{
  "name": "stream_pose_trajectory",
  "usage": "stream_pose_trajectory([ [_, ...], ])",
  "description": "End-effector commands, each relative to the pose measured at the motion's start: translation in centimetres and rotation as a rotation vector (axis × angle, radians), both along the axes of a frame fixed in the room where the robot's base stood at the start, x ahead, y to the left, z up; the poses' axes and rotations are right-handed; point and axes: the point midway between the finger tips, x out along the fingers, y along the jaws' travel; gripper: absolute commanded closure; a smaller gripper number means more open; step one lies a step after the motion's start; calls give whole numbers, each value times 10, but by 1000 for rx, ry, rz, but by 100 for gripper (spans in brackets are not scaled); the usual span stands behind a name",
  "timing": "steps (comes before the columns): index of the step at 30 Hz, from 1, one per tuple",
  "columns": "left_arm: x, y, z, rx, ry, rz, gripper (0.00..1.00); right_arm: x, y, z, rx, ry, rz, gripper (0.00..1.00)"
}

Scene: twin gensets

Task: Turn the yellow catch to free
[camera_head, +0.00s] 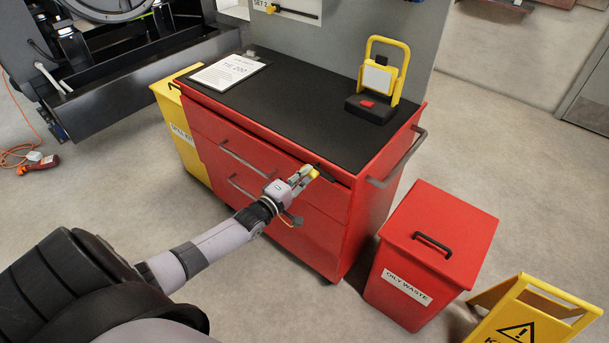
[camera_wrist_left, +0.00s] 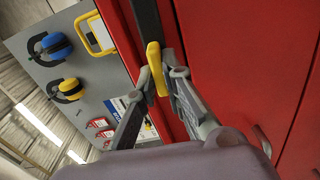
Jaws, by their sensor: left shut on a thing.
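The yellow catch (camera_wrist_left: 157,70) sits on the front of the red tool cabinet (camera_head: 322,235), near the top edge at the right. In the head view the catch (camera_head: 313,173) shows as a small yellow piece at my left gripper's fingertips. My left gripper (camera_head: 303,179) is shut on the catch; in the wrist view its two fingers (camera_wrist_left: 160,92) lie on either side of it. A dark bar (camera_wrist_left: 147,20) runs along the cabinet beside the catch. The fingers hide part of the catch, and I cannot tell its turn position. My right gripper is not in view.
A yellow work lamp (camera_head: 384,79) and a clipboard (camera_head: 229,73) rest on the cabinet's black top. A red oily waste bin (camera_head: 430,255) and a yellow warning sign (camera_head: 530,315) stand at the right. A yellow bin (camera_head: 178,125) stands left of the cabinet.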

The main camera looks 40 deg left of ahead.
Motion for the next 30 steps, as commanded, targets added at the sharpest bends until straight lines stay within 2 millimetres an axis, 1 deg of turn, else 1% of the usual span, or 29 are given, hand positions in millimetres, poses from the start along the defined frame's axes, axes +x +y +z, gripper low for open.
stream_pose_trajectory([
  [7,0,0,-1,-71,7,0,100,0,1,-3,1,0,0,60],
  [22,0,0,-1,-89,8,1,100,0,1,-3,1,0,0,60],
  [23,0,0,-1,-89,8,1,89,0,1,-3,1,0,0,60],
  [30,0,0,-1,-87,8,0,73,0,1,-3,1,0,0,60],
])
